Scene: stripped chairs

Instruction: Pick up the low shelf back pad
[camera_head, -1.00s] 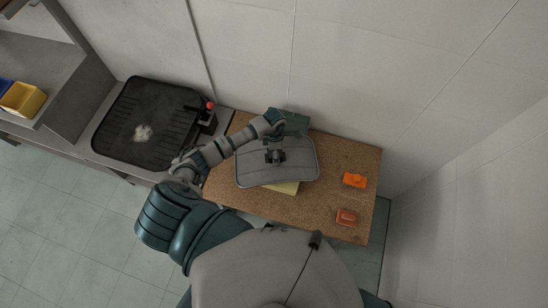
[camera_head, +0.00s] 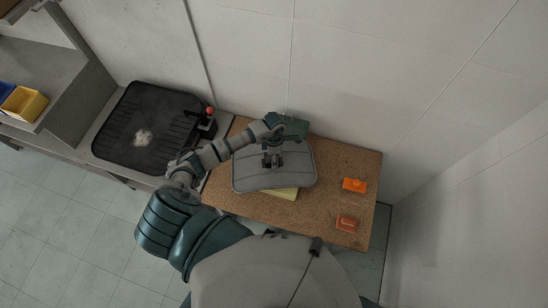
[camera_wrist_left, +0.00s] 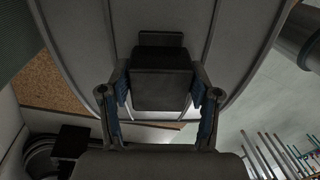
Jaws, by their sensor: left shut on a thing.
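The back pad (camera_head: 285,176) is a grey rounded panel with seams, above the cork-coloured table in the head view. Its black bracket (camera_head: 272,160) faces up. My left gripper (camera_head: 271,148) reaches in from the left and is over the bracket. In the left wrist view, the fingers of my left gripper (camera_wrist_left: 160,100) close on the two sides of the black bracket (camera_wrist_left: 161,78), with the grey pad (camera_wrist_left: 238,40) behind it. My right gripper is not in view.
The cork-topped table (camera_head: 330,205) holds an orange part (camera_head: 354,185), a reddish part (camera_head: 347,223), a yellow block (camera_head: 286,193) partly under the pad and a green object (camera_head: 291,124) behind. A black seat-like tray (camera_head: 150,125) is left. A wall stands behind.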

